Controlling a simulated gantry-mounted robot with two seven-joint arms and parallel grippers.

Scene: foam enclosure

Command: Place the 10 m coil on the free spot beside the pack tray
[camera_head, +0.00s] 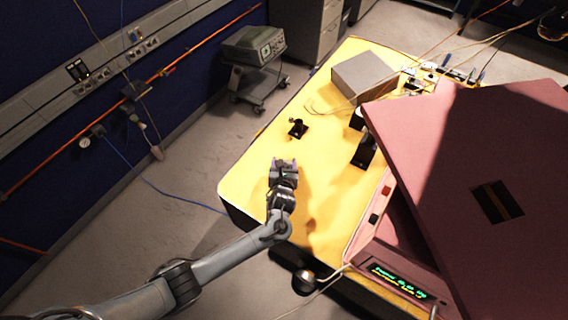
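My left gripper (284,163) is over the yellow-topped table (250,180), reaching in from the lower left. Its two fingertips stand apart with nothing visible between them. A small dark object (298,129) lies on the table just beyond the fingertips, apart from them; its details are too small to tell. I cannot make out a 10 m coil or a pack tray for certain. My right gripper does not show.
A large pink foam enclosure (450,130) covers the table's right side, with a lit green display (398,283) at its front. A black upright object (365,150) stands beside it. A grey box (364,75) and loose cables are at the back. The table's left part is mostly clear.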

